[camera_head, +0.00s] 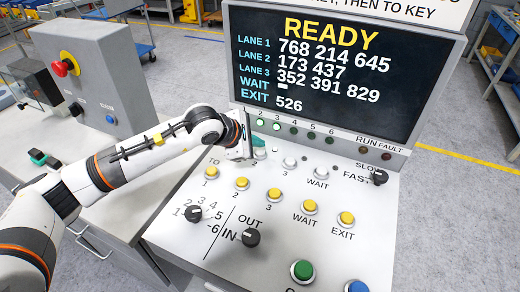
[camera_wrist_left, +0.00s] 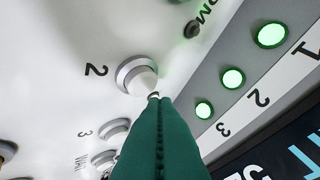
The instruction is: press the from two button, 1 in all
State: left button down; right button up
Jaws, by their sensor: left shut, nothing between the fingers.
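The from two button, a white cap in a grey ring (camera_wrist_left: 136,73), shows in the left wrist view beside the printed label 2. My left gripper (camera_wrist_left: 153,98) is shut, its green fingers together and empty. The fingertips overlap the near edge of the button cap in that view; I cannot tell whether they touch or press it. In the head view my left gripper (camera_head: 258,143) points down at the upper row of the sloped control panel (camera_head: 180,235) and largely hides the from two button. My right gripper is not in view.
White buttons for 3 (camera_head: 290,162) and WAIT (camera_head: 320,172) lie to the right. The yellow TO row (camera_head: 241,183) lies below, with black knobs (camera_head: 194,214) and a green button (camera_head: 302,270) further down. The screen (camera_head: 320,75) reading READY stands behind. A grey box with a red button (camera_head: 66,65) is left.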

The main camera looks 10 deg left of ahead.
aim_at(257, 154)
pick_arm(q)
jog(key=shift+r+p, duration=0.9)
jog(key=shift+r, duration=1.6)
